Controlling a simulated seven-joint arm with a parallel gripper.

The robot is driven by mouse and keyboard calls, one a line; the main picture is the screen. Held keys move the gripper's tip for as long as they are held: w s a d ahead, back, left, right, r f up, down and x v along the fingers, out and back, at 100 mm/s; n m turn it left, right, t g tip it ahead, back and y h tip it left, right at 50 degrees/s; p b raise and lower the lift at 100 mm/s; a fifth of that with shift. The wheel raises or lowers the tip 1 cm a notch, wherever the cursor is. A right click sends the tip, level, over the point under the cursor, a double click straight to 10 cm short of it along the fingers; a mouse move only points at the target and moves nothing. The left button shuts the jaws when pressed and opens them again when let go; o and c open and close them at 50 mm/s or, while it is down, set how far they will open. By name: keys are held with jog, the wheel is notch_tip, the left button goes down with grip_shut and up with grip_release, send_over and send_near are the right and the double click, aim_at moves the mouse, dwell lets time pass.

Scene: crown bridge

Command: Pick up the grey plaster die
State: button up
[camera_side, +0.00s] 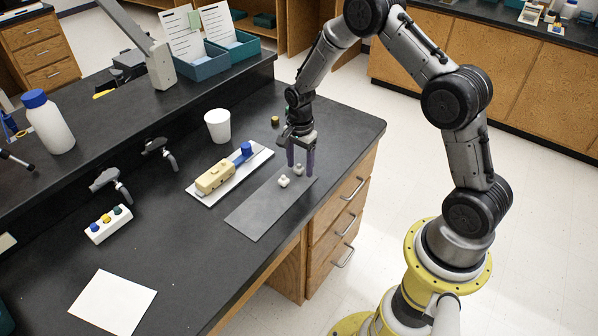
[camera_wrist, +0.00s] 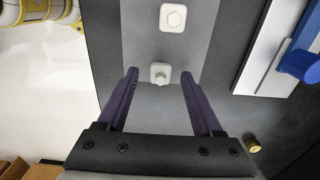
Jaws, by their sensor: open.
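Two small pale blocks stand on the grey mat (camera_side: 262,212), which also shows in the wrist view (camera_wrist: 140,30). The greyer one, which looks like the grey plaster die (camera_side: 298,169), is nearer my gripper. In the wrist view this die (camera_wrist: 160,73) has a small stub on it. My gripper (camera_side: 300,172) points down, open, over the near block. In the wrist view the die appears between the fingertips of my gripper (camera_wrist: 159,75), with a gap on each side.
A white tray (camera_side: 258,163) with a tan block (camera_side: 215,179) and a blue piece (camera_side: 246,149) lies beside the mat. A white cup (camera_side: 218,126) and a small brass cylinder (camera_side: 275,120) stand behind. The bench's right edge is close by.

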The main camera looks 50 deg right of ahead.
grip_shut()
dwell(0.3)
dwell(0.3)
